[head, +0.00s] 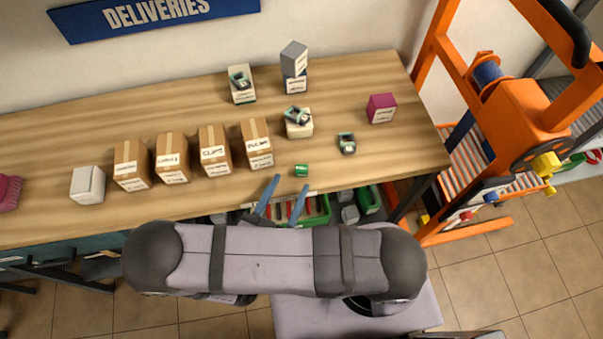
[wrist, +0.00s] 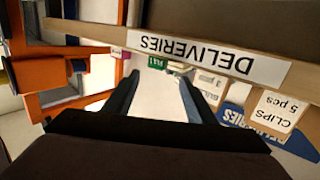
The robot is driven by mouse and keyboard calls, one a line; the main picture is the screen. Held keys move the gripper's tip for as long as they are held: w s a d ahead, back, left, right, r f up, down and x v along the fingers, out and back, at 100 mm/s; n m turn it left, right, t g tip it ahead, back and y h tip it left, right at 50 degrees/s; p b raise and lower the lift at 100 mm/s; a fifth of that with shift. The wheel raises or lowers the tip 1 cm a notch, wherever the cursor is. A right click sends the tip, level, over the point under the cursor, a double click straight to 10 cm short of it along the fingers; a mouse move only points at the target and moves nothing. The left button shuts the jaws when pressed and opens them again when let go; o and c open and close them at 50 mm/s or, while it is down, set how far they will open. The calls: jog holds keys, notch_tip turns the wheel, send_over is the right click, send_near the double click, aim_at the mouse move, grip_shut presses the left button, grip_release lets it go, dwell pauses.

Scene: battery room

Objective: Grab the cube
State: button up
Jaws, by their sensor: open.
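A small green cube (head: 301,170) with pale markings sits on the wooden table near its front edge. It also seems to show in the wrist view as a green block (wrist: 157,62), ahead of and between the fingertips. My gripper (head: 289,184) has two blue fingers spread apart, with nothing between them. It is at the table's front edge, just short of the green cube and apart from it. In the wrist view my gripper (wrist: 158,78) is open. A larger magenta box (head: 381,108) stands farther back to the right.
Several brown cartons (head: 214,150) stand in a row left of the cube, with a white box (head: 87,185) beyond. Small devices (head: 346,143) and boxes stand behind. The table's front edge (wrist: 200,55) carries a DELIVERIES label. An orange frame (head: 520,110) stands at right.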

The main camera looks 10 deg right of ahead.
aim_at(299, 173)
jog(key=shift+s+d+f, duration=0.1)
jog(key=shift+d+f, duration=0.25)
jog(key=shift+r+x, duration=0.15)
jog(key=shift+x, duration=1.7)
jog(key=shift+r+x, duration=0.1)
jog(key=shift+x, duration=1.75)
jog(key=shift+a, duration=0.1)
jog(key=c, duration=1)
